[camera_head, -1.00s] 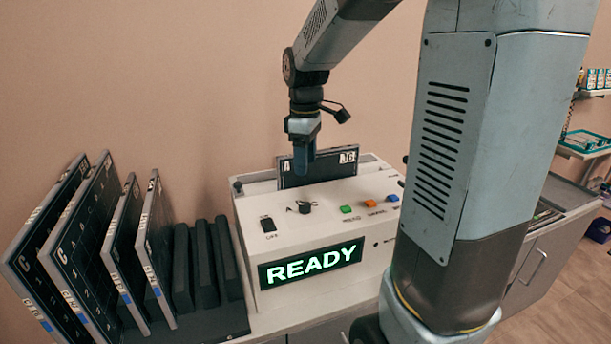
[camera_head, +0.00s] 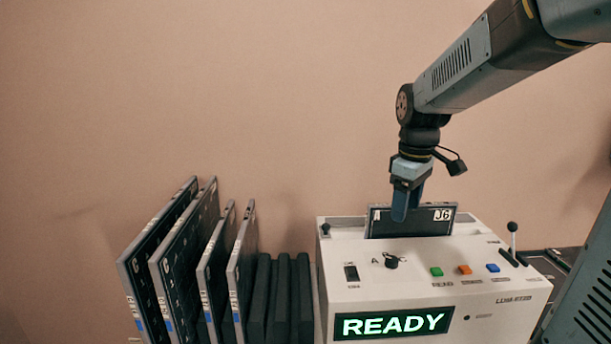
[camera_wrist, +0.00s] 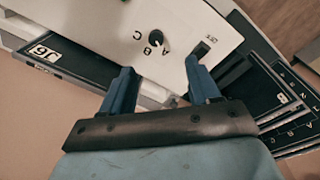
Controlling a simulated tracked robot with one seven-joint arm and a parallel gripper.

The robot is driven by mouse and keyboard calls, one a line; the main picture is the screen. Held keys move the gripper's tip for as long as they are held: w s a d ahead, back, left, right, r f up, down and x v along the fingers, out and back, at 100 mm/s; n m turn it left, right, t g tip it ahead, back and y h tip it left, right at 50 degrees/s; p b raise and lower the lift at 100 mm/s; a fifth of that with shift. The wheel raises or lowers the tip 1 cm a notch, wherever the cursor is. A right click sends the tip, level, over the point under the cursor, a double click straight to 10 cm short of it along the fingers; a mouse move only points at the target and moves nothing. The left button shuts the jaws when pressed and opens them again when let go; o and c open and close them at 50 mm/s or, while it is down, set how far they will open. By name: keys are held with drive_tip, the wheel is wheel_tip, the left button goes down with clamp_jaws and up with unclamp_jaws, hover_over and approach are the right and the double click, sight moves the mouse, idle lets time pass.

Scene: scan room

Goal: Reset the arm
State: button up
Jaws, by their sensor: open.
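My gripper (camera_head: 407,205) hangs pointing down from my arm, just above the back part of a white machine (camera_head: 400,280). Its blue fingers show apart in the wrist view (camera_wrist: 163,88), with nothing held between them. A dark plate marked J6 (camera_head: 410,226) stands in the machine's rear slot, close behind or beside the fingers in the head view. In the wrist view the J6 plate (camera_wrist: 75,68) lies left of the fingers, apart from them.
Several dark panels (camera_head: 185,265) stand tilted in a rack left of the machine, beside empty black slots (camera_head: 280,295). The machine carries a black knob (camera_head: 391,262), a switch (camera_head: 351,273), coloured buttons (camera_head: 464,269) and a lever (camera_head: 512,237). The wall above is bare.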

drive_tip(key=s+r+m+t, duration=0.1)
drive_tip(key=s+m, duration=0.3)
drive_tip(key=s, duration=0.4)
drive_tip(key=s+r+m+t, duration=0.2)
drive_tip(key=s+m+t, duration=0.1)
drive_tip(key=s, duration=0.5)
drive_tip(key=shift+a+m+t, duration=0.15)
drive_tip(key=shift+m+t, duration=0.15)
drive_tip(key=shift+m, duration=0.5)
drive_tip(key=shift+s, duration=0.1)
drive_tip(key=shift+c, duration=0.4)
